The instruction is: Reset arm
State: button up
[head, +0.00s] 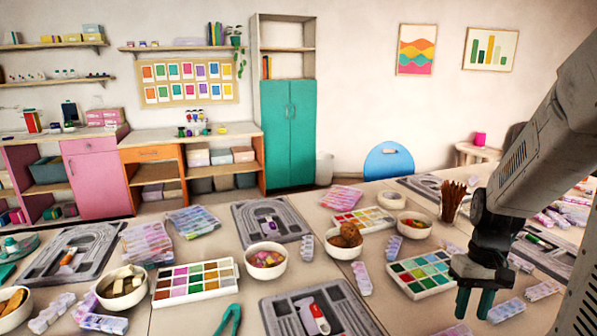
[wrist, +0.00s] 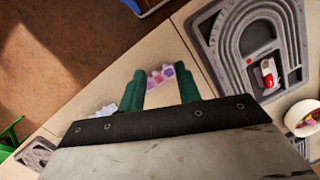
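My gripper (head: 474,303) is at the lower right in the head view, above the table with its fingers pointing down. In the wrist view my gripper (wrist: 160,92) shows two green fingers spread apart with nothing between them. Beyond the fingers, a small purple and pink bead case (wrist: 160,76) lies on the table, apart from the gripper. A grey bead board (wrist: 238,47) with a red and white item in it lies to the right in the wrist view.
Tables carry grey bead boards (head: 262,222), paint-like bead trays (head: 193,283), bowls (head: 265,262) and clear cases (head: 145,243). A cup of brown sticks (head: 452,200) stands close to my arm. A blue chair (head: 388,161) is behind the table. Bare table shows between the items.

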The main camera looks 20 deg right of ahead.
jog(key=s+a+r+n+t, duration=0.1)
jog(key=s+a+r, duration=0.1)
jog(key=a+r, duration=0.3)
jog(key=s+a+r+n+t+h, duration=0.1)
jog(key=s+a+r, duration=0.2)
jog(key=a, duration=0.5)
jog(key=s+a+r+n+t, duration=0.1)
jog(key=s+a+r, duration=0.2)
jog(key=a+r, duration=0.3)
jog(key=shift+a+r+n, duration=0.3)
jog(key=shift+a+r, duration=0.05)
jog(key=shift+a, duration=0.2)
